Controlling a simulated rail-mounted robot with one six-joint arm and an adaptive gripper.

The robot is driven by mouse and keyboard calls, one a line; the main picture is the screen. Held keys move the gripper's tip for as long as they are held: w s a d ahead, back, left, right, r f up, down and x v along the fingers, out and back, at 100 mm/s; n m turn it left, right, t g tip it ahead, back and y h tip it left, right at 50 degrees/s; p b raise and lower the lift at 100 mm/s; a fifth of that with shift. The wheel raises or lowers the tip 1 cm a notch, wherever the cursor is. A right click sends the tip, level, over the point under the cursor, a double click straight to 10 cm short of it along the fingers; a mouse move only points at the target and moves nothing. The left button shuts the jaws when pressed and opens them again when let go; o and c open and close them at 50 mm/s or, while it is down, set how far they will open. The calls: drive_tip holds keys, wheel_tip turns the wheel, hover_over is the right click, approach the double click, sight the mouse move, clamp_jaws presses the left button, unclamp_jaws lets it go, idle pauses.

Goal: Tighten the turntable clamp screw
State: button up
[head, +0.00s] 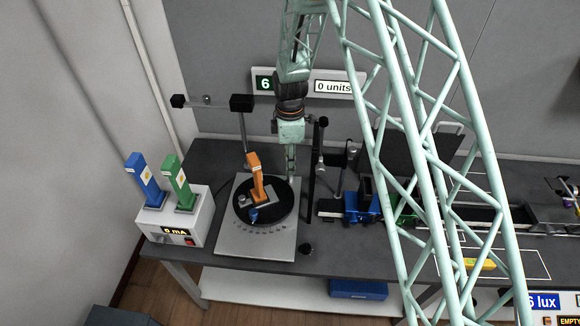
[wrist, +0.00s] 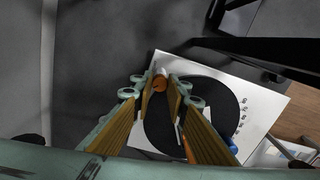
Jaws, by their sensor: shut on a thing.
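The turntable is a black disc (head: 283,207) on a pale square base plate (head: 262,243) with angle marks along its front; the disc also shows in the wrist view (wrist: 212,100). An orange LED holder (head: 256,178) stands on it, with a small blue part (head: 253,215) in front. My gripper (head: 291,178) points down at the plate's back right corner, beside the disc.
A black post (head: 313,165) rises close right of my gripper. Rail-mounted optics (head: 370,205) stand further right.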

drive_tip(key=m+b, duration=0.2)
drive_tip(key=m, duration=0.2)
drive_tip(key=shift+m+b, duration=0.85)
drive_tip(key=shift+m, duration=1.05)
drive_tip(key=o, duration=0.8)
drive_tip(key=shift+o, duration=0.2)
drive_tip(key=shift+r, duration=0.1)
wheel_tip(320, 180, up, 12)
